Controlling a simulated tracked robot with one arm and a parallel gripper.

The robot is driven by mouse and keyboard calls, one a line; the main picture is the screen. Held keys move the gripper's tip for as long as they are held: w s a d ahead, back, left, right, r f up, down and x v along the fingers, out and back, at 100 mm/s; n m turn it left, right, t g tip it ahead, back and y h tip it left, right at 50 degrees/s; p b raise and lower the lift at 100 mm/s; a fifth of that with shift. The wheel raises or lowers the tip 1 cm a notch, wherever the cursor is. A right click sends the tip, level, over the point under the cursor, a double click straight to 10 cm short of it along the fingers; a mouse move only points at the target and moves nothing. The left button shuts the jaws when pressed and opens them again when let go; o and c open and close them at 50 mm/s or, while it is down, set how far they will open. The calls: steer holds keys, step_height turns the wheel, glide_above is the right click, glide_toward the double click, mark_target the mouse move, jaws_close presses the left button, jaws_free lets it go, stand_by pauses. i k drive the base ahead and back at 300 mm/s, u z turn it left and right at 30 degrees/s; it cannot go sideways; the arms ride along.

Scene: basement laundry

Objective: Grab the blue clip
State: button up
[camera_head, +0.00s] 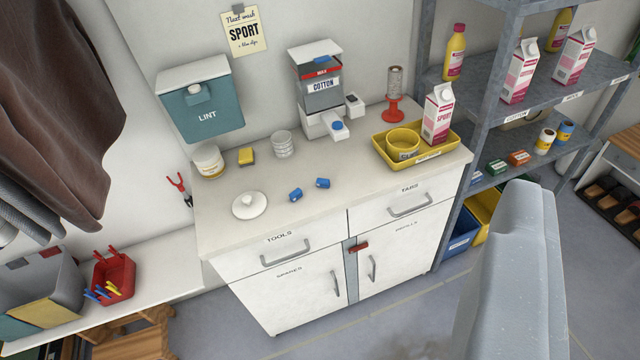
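Two small blue pieces lie on the white counter: one left of centre (295,194) and one just right of it (323,183). They are too small to tell whether either is a clip. A red basket (116,272) at the far left holds slim blue pieces, possibly clips (103,292), beside yellow and red ones. A large pale grey part of mine (512,275) rises at the lower right, in front of the shelf and floor. Fingertips cannot be made out, and nothing held is visible. It is well apart from the counter pieces and the basket.
The counter (225,205) also carries a white lid (250,205), a jar (208,161), a dispenser (319,88) and a yellow tray (442,148). A grey metal shelf (478,76) with cartons stands right. Brown cloth (55,80) hangs left. Floor in front is clear.

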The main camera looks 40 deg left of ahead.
mark_target(321, 183)
steer(key=u, duration=0.05)
steer(key=i, duration=1)
steer(key=z, duration=0.05)
